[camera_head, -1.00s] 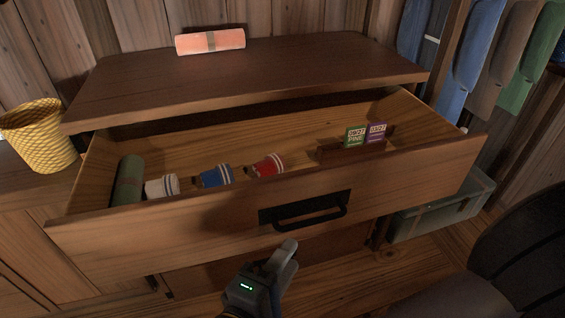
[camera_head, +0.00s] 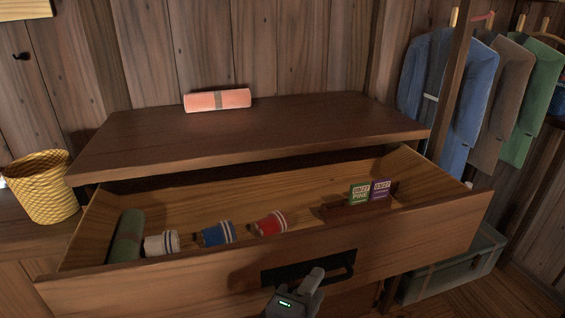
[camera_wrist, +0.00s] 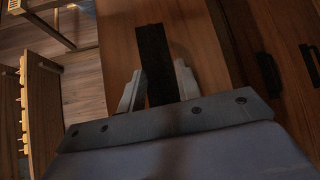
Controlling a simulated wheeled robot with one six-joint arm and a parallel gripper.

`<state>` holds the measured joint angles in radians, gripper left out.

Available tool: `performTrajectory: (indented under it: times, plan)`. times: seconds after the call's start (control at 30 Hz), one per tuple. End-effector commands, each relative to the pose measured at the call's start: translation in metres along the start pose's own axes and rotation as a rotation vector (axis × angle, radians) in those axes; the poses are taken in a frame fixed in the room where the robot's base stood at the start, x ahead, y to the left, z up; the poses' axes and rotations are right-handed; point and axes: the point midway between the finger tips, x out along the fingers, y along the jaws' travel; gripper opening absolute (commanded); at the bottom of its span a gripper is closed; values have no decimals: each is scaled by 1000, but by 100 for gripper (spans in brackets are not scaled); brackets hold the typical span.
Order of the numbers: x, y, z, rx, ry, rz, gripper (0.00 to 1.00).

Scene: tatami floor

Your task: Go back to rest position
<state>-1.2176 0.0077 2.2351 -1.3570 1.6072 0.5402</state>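The wooden drawer (camera_head: 400,238) stands pulled out of the dark cabinet (camera_head: 250,135). Its front carries a black handle (camera_head: 340,272). My gripper (camera_head: 314,280) shows at the bottom of the head view, in front of the drawer face and overlapping the handle area. In the wrist view, the two grey fingers of my gripper (camera_wrist: 157,88) are spread apart, with nothing seen held. A black strip (camera_wrist: 153,55) on the wooden face shows between and beyond them. I cannot tell whether the fingers touch the handle.
The drawer holds a green roll (camera_head: 127,236), white, blue (camera_head: 217,234) and red (camera_head: 270,224) striped items, and two labelled cards (camera_head: 359,193). A pink roll (camera_head: 217,100) lies on the cabinet. A yellow basket (camera_head: 42,188) stands left. Clothes (camera_head: 445,90) hang right above a grey-green box (camera_head: 455,275).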

Motion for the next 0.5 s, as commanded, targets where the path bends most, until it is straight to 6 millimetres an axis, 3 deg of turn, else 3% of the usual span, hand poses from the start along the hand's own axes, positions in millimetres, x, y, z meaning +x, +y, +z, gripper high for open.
performTrajectory:
  times: [0.2, 0.5]
  plan:
    - [17, -1, 0, -1, -3, -1, 32]
    - [23, 0, 0, -1, 0, 0, 32]
